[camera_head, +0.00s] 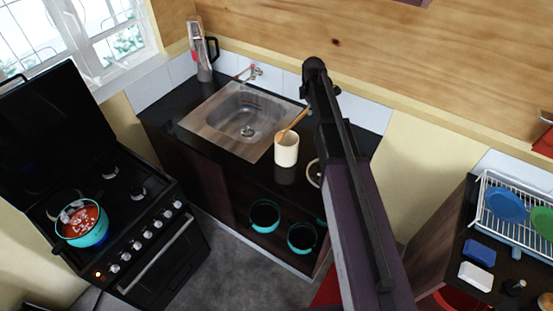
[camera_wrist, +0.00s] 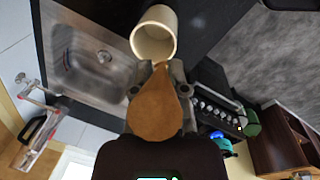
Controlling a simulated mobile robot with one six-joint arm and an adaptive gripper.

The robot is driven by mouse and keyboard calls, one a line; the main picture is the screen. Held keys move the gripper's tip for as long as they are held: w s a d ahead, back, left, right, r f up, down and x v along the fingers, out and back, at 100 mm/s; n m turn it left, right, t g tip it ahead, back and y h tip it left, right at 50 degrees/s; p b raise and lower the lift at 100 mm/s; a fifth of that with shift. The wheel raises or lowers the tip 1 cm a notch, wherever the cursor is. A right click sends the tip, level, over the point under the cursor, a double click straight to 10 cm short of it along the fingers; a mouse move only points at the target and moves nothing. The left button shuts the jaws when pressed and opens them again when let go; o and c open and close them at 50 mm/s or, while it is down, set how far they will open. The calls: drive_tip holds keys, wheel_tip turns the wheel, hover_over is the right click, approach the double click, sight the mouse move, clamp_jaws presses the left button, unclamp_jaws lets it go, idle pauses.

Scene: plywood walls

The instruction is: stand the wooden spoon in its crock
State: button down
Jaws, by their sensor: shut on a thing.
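The cream crock (camera_head: 287,152) stands upright on the dark counter, just right of the sink. It also shows in the wrist view (camera_wrist: 154,33), with its open mouth toward the camera. The wooden spoon (camera_head: 294,124) is tilted at the crock's mouth in the head view. In the wrist view the spoon's broad bowl (camera_wrist: 155,108) is nearest the camera and its narrow end points to the crock. I cannot tell how far that end is inside. My gripper (camera_wrist: 160,76) is shut on the spoon; in the head view my arm hides it.
The steel sink (camera_head: 243,117) lies left of the crock. A pale round thing (camera_head: 312,174), partly hidden by my arm, is right of it. Teal pots (camera_head: 265,215) sit on the shelf below. The stove (camera_head: 130,215) holds a pot of red food (camera_head: 82,222). A dish rack (camera_head: 515,212) stands at right.

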drive_tip(key=f+b, duration=0.1)
drive_tip(key=f, duration=0.1)
drive_tip(key=w+f+b, duration=0.1)
drive_tip(key=b, duration=0.1)
drive_tip(key=shift+w+d+f, duration=0.2)
drive_tip(key=shift+f, duration=0.2)
idle(0.4)
drive_tip(key=shift+r, duration=0.1)
drive_tip(key=shift+d+r+p, duration=0.1)
drive_tip(key=shift+r+p, duration=0.75)
drive_tip(key=shift+r, duration=0.1)
drive_tip(key=shift+s+f, duration=0.15)
drive_tip(key=shift+f, duration=0.1)
